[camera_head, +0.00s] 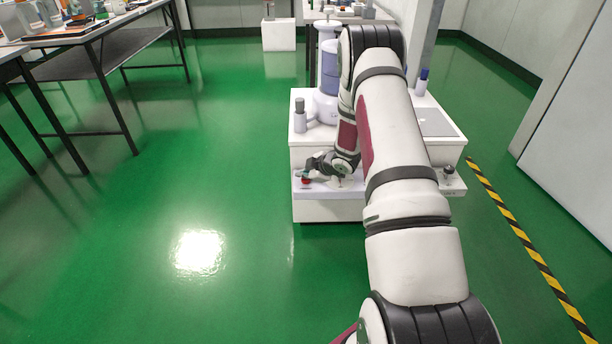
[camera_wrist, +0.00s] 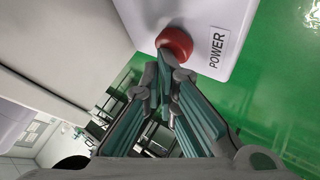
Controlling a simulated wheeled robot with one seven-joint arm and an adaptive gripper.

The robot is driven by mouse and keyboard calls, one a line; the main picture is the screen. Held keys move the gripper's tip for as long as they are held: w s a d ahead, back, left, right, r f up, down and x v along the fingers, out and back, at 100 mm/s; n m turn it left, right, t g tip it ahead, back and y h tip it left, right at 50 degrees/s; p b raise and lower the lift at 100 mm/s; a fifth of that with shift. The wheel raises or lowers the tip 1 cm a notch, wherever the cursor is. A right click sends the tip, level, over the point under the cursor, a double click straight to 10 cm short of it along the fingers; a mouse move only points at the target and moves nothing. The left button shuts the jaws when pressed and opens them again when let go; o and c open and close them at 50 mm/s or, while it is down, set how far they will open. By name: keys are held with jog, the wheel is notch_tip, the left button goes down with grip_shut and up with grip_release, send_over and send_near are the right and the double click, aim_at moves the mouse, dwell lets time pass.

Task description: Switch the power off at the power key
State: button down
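The power key is a red round knob (camera_wrist: 175,41) on a white panel, beside a label reading POWER (camera_wrist: 217,47) in the wrist view. In the head view the red knob (camera_head: 305,182) is at the left end of the white machine's front ledge. My gripper (camera_wrist: 168,72) has its fingertips drawn together, with the tips right at the near edge of the knob. Whether they touch it I cannot tell. In the head view my gripper (camera_head: 308,170) is just above the knob, pointing left.
The white machine (camera_head: 328,209) carries a blue-and-white column (camera_head: 328,68), a grey bottle-like part (camera_head: 300,115) and a grey plate (camera_head: 433,122). A small dark knob (camera_head: 448,171) is at the ledge's right end. Green floor at left is clear; a table (camera_head: 98,45) stands farther left.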

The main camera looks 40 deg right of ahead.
aim_at(305, 180)
jog(key=shift+s+f, duration=0.35)
jog(key=shift+f, duration=0.05)
jog(key=shift+a+r, duration=0.1)
jog(key=shift+r, duration=0.05)
jog(key=shift+r+p, duration=0.5)
jog(key=shift+p, duration=0.15)
jog(key=r+p, duration=0.3)
jog(key=r, duration=0.2)
jog(key=shift+w+r+p, duration=0.2)
jog(key=shift+r+p, duration=0.1)
jog(key=shift+p, duration=0.1)
